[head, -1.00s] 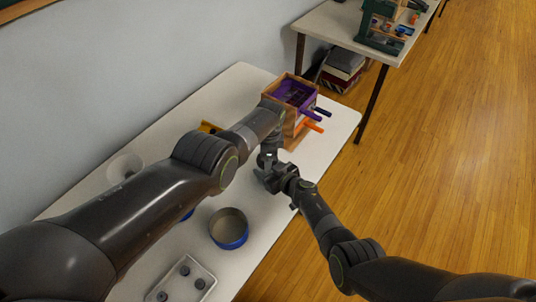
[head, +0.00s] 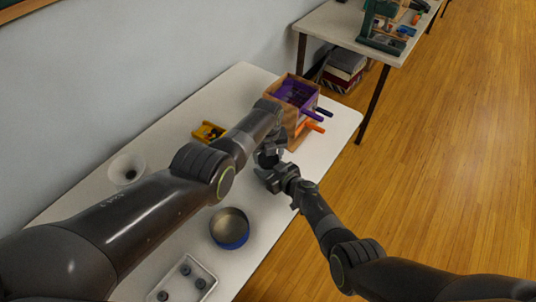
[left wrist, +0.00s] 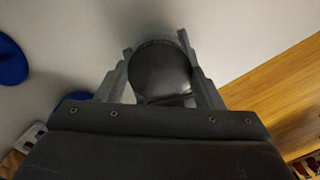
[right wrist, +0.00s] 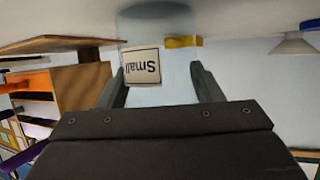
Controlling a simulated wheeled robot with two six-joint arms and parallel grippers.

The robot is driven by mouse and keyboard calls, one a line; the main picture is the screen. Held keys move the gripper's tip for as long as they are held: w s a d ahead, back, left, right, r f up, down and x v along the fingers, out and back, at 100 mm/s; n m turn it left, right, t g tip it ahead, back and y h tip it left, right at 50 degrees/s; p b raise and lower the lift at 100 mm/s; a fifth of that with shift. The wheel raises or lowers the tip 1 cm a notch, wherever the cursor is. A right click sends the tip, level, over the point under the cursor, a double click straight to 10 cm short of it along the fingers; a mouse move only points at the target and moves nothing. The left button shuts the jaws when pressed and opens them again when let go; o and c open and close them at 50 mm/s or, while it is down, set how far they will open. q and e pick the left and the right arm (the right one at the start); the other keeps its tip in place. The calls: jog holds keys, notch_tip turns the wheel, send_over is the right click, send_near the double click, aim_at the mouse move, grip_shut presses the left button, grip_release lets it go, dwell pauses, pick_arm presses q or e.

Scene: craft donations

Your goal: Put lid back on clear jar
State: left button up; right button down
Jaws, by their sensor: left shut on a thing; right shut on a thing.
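A dark round lid (left wrist: 160,70) is between the fingers of my left gripper (left wrist: 155,45), which is shut on it. In the head view my left gripper (head: 268,155) is close above my right gripper (head: 268,177). The right wrist view shows a clear jar (right wrist: 174,75) with a label reading "Small", upside down in that picture. My right gripper (right wrist: 159,68) is shut around the jar's sides. The jar's mouth is hidden, so I cannot tell whether the lid touches it. In the head view the arms mostly hide both jar and lid.
A wooden box (head: 297,93) with purple and orange parts stands at the table's far end. A blue tin (head: 230,228), a white tray (head: 208,278) with dark round pieces, a yellow item (head: 208,131) and a white cone-shaped piece (head: 126,169) are on the white table (head: 80,208).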

pick_arm(q)
jog(key=m, duration=0.3)
jog(key=shift+s+d, duration=0.25)
jog(key=shift+d, duration=0.1)
pick_arm(e)
jog(key=shift+d+f, duration=0.2)
jog(key=shift+d, duration=0.05)
pick_arm(q)
jog(key=o, duration=1.3)
jog(key=shift+a, duration=0.1)
jog(key=shift+w, duration=0.1)
pick_arm(e)
jog(key=shift+a, duration=0.1)
pick_arm(q)
jog(key=shift+r, duration=0.1)
jog(key=shift+w+r, duration=0.1)
jog(key=shift+r, duration=0.15)
jog(key=shift+a+r, duration=0.1)
jog(key=shift+r, duration=1.8)
pick_arm(e)
jog(key=shift+r, duration=0.15)
